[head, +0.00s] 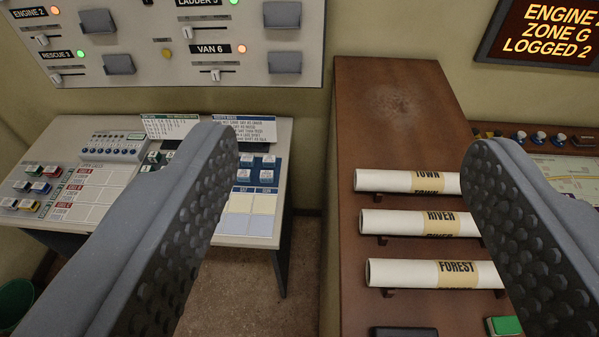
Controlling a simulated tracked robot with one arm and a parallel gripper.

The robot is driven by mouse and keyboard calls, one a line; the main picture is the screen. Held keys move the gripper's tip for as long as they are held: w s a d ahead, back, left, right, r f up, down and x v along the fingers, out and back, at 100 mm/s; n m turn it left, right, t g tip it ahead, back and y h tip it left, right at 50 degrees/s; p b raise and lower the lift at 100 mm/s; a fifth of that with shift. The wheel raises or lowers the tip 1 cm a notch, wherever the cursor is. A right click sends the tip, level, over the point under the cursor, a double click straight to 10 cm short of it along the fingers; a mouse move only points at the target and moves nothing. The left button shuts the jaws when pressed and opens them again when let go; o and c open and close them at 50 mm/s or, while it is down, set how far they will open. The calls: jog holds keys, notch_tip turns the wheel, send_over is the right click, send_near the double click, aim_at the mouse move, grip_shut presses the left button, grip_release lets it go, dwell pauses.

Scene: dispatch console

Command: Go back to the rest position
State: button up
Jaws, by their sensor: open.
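My gripper (350,178) is open and empty, with its two dark grey studded fingers wide apart in the foreground. Nothing is between the fingertips. Through the gap I see the floor, the wall and a brown wooden console (372,110). The fingers hide part of the left desk and the right ends of the rolled maps on the console.
Rolled maps marked TOWN (390,181), RIVER (400,222) and FOREST (410,272) lie on the console. A desk (262,285) with coloured blocks stands left. A switch panel (150,84) and a lit sign (545,35) are above. A green bin (14,300) is lower left.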

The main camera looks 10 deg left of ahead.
jog(key=shift+f, duration=0.1)
notch_tip(320, 180, down, 11)
jog(key=b, duration=1)
jog(key=shift+r+b, duration=0.2)
jog(key=shift+b, duration=0.2)
jog(key=shift+w, duration=0.1)
jog(key=shift+c, duration=0.3)
